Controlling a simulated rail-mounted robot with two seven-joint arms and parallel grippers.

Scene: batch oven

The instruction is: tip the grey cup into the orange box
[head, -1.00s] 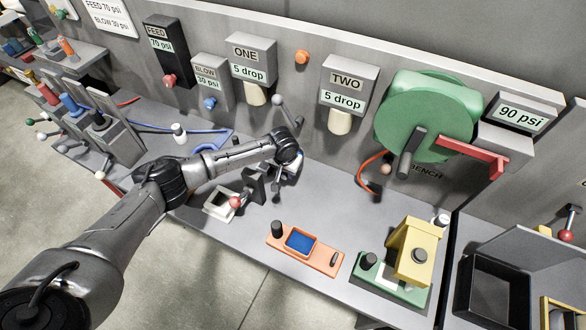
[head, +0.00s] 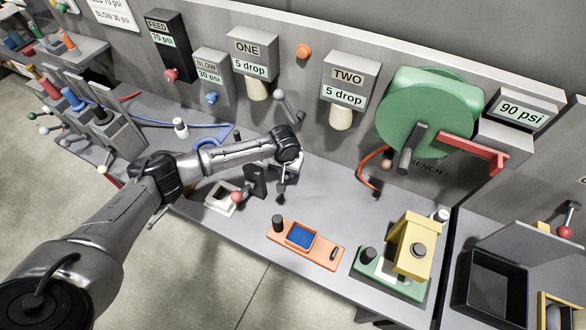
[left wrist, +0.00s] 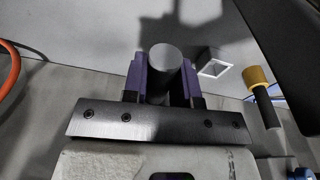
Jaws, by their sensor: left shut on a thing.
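My left gripper (left wrist: 162,82) has purple fingers and is shut on a grey cylinder, which looks like the grey cup (left wrist: 165,58), in the left wrist view. The orange box (head: 316,243) has a blue inside and sits on an orange plate near the bench's front edge. The gripper is behind it, slightly left and apart from it. My right gripper is not in view.
A green fixture with a yellow block (head: 412,247) stands right of the orange box. Dispenser TWO (head: 348,85) and a green wheel (head: 432,108) are behind. Bench between gripper and box looks clear.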

